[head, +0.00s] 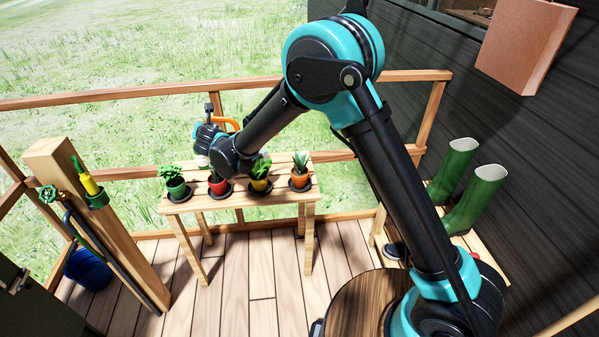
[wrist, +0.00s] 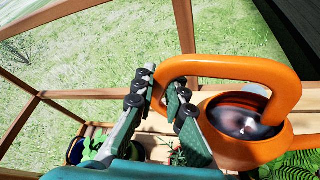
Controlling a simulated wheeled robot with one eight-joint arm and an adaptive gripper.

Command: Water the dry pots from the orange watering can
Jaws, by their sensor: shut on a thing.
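My gripper (wrist: 165,92) is shut on the handle of the orange watering can (wrist: 245,152), which it holds up above the plant table. In the head view, a bit of the can's orange handle (head: 232,123) shows behind my arm. On the table stand a green pot (head: 177,190), a red pot (head: 219,187), a yellow pot (head: 260,185) and an orange pot (head: 300,181), each with a plant. My arm's end partly covers the red pot's plant. I cannot tell which soil is dry.
The wooden table (head: 285,203) stands by the deck railing (head: 110,98). At left are a wooden post (head: 58,165) with tools and a blue bucket (head: 90,268). Green boots (head: 474,200) stand on a bench at right. The deck floor before the table is clear.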

